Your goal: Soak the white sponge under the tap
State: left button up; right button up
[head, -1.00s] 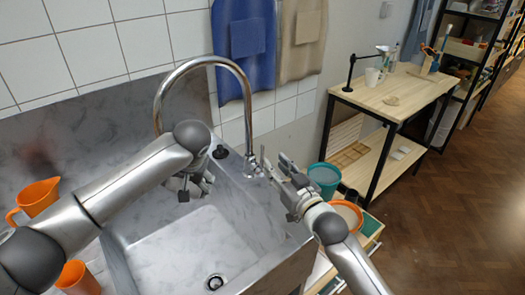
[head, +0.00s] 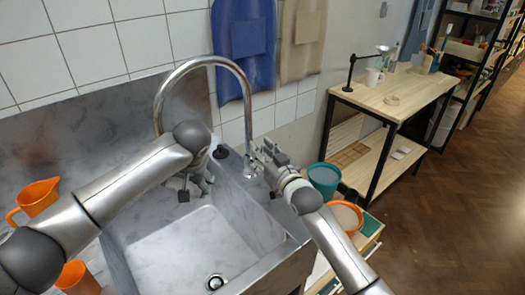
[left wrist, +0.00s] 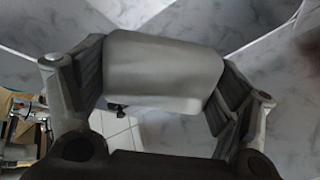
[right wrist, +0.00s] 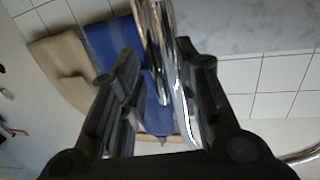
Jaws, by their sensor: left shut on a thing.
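The white sponge (left wrist: 165,75), greyish in this light, sits between the fingers of my left gripper (left wrist: 162,62), which is shut on it. In the head view my left gripper (head: 193,184) is over the sink basin, partly hidden by my own arm, and the sponge is not clearly visible there. The chrome tap (head: 238,72) arches over the basin from its right rim. My right gripper (head: 268,155) is open beside the base of the tap. In the right wrist view the tap's chrome column (right wrist: 158,60) shows between its spread fingers; I cannot tell whether they touch it.
The grey marble sink (head: 195,225) has a drain (head: 215,282) at its front. Orange jugs (head: 38,199) stand left. A teal bucket (head: 324,178) and an orange-rimmed bucket (head: 347,217) stand right of the sink. Blue (head: 243,45) and beige (head: 300,40) aprons hang behind the tap.

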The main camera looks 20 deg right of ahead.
grip_shut()
jog(key=shift+s+a+f+n, duration=0.1)
jog(key=shift+s+a+n, duration=0.1)
jog(key=shift+a+n, duration=0.5)
jog(key=shift+o, duration=0.7)
grip_release()
jog(key=shift+d, duration=0.2)
jog(key=shift+s, duration=0.1)
jog(key=s+d, duration=0.1)
jog(key=s, duration=1)
jog(key=shift+s+d+f, duration=0.15)
jog(key=shift+s+d, duration=0.05)
jog(key=shift+s, duration=0.2)
